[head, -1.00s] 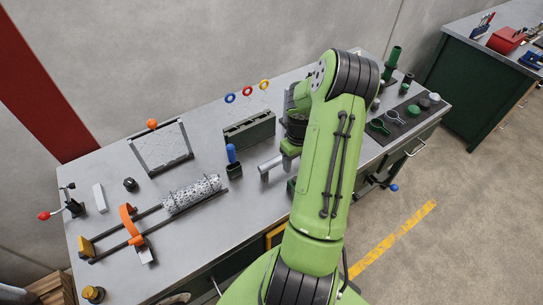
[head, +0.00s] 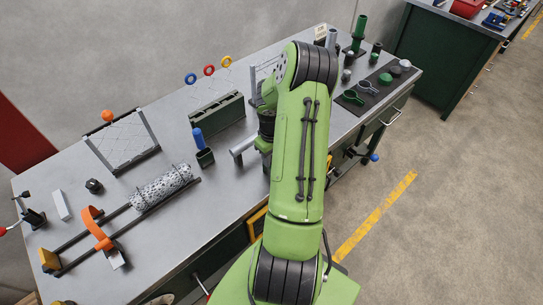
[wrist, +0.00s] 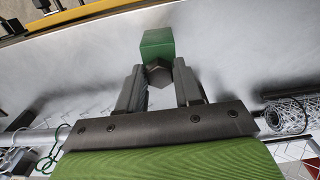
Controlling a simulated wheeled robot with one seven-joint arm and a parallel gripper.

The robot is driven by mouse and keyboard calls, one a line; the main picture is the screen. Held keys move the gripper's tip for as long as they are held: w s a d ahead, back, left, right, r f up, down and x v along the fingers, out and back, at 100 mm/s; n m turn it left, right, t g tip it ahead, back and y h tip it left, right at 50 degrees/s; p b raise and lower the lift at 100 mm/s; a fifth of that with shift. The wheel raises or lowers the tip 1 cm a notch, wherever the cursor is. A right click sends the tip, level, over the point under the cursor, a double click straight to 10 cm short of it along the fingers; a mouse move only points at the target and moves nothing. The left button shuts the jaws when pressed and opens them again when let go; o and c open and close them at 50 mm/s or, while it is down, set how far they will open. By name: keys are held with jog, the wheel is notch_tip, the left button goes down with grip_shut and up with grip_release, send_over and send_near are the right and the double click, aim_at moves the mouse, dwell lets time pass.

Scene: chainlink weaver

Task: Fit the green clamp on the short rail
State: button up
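In the wrist view, a green block with a dark hexagonal knob, seemingly the green clamp (wrist: 157,45), is at the tips of my gripper (wrist: 159,72). The fingers stand apart by about the knob's width and appear shut on it. The block is over the bare metal bench top. In the head view my arm hides the gripper and this block. A short grey bar (head: 243,146), possibly the short rail, stands on the bench just left of my arm. A grey tube (wrist: 32,137) also shows at lower left in the wrist view.
A dark green holder with a blue handle (head: 197,138) stands left of the grey bar. Behind it is a long grey-green block (head: 217,114). Green ring-ended pieces (head: 350,97) lie at right. The front middle is clear.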

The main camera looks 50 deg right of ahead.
jog(key=c, duration=0.4)
notch_tip(320, 180, up, 6)
jog(key=p, duration=0.4)
jog(key=shift+r, duration=0.1)
